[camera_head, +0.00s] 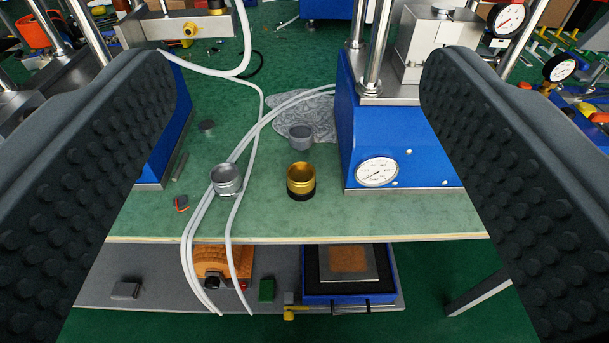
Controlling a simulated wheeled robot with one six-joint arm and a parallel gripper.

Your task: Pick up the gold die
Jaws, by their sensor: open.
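The gold die (301,178) is a short gold cup with a black base. It stands upright on the green bench top (270,212), near the front edge and left of the blue press with a gauge. My gripper (305,165) is open, with one dark studded finger at each side of the picture. The gold die shows in the gap between the fingers, apart from both and farther off. Nothing is held.
A silver die (227,180) stands left of the gold one, with white hoses (240,155) running beside it. A grey cup (300,138) and grey cloth (318,112) lie behind. The blue press (352,150) is close on the right. A lower shelf (160,280) holds several items.

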